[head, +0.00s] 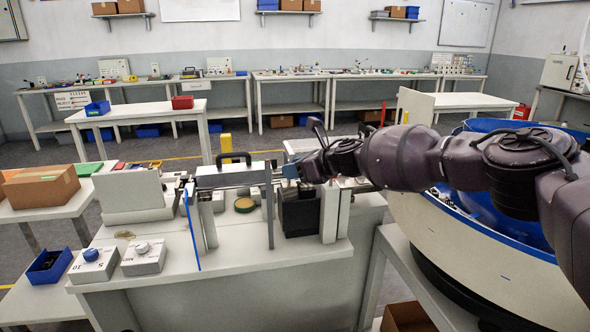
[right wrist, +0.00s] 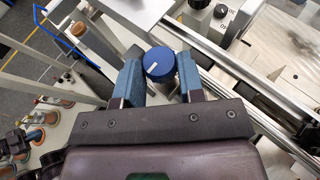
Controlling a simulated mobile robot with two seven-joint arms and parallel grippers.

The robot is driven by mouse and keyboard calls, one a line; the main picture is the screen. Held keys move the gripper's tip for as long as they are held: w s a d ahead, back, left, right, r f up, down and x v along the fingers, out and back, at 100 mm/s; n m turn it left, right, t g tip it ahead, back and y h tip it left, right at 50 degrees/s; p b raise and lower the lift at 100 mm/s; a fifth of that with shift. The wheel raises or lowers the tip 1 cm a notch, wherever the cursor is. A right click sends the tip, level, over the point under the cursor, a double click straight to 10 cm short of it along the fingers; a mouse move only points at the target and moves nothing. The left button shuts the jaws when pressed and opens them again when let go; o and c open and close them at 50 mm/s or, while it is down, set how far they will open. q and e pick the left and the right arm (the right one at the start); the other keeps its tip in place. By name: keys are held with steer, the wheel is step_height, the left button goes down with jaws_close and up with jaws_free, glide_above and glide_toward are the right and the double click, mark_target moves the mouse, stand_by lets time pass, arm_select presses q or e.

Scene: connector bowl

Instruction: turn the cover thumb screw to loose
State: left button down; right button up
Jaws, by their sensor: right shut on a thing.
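The cover thumb screw (right wrist: 160,63) is a round blue knob with a short white line on its top, seen in the right wrist view. My right gripper (right wrist: 158,74) has its two blue fingers on either side of the knob and is shut on it. In the head view my right gripper (head: 290,170) reaches in from the right to the metal-framed machine (head: 225,176) on the bench. The knob is not clearly visible there. My left gripper is not in view.
Two small boxes with knobs, one blue-knobbed (head: 92,268) and one white-knobbed (head: 143,262), stand at the bench's front left. A blue bin (head: 50,266) is beside them. A large bowl with a blue rim (head: 470,225) stands at right under my arm. A cardboard box (head: 40,187) is at left.

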steer(key=o, duration=0.9)
steer(key=shift+s+d+r, duration=0.1)
steer(key=shift+d+r, duration=0.05)
steer(key=shift+d, duration=0.05)
steer(key=p+v, duration=0.3)
steer(key=v, duration=0.7)
steer(key=shift+s+d, duration=0.15)
